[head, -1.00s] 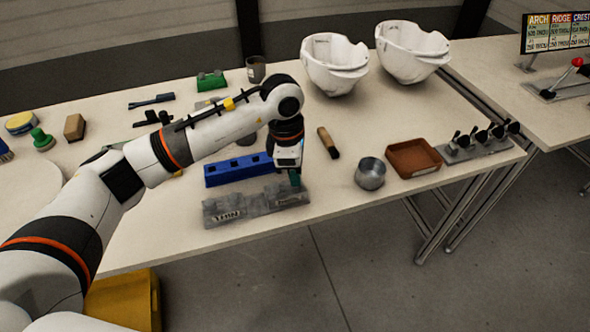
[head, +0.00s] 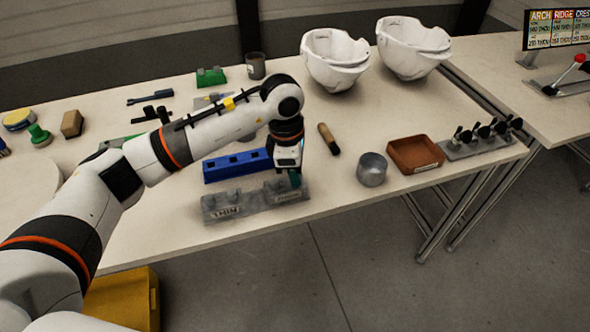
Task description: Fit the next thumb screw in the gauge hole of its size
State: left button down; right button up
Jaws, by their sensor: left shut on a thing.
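The grey gauge block (head: 222,207), with a label plate on its front, lies near the table's front edge. My left gripper (head: 294,178) points down over the right end of this block. It is shut on a small dark teal thumb screw (head: 295,181), mostly hidden by the jaws. The screw is at the block's right end; I cannot tell whether its tip is in a hole. A blue block (head: 222,168) with several square holes lies just behind the gauge. My right gripper is not in view.
A metal cup (head: 372,169), a brown tray (head: 413,154) and a rack of black-headed tools (head: 480,142) stand to the right. Bare table lies between the gauge and the cup.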

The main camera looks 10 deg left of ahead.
pick_arm(q)
jog(key=c, duration=1.2)
grip_release()
jog(key=shift+r, duration=0.1)
notch_tip(320, 180, up, 12)
jog(key=a, duration=0.1)
jog(key=shift+s+a, duration=0.15)
jog(key=shift+a, duration=0.05)
jog(key=shift+f, duration=0.25)
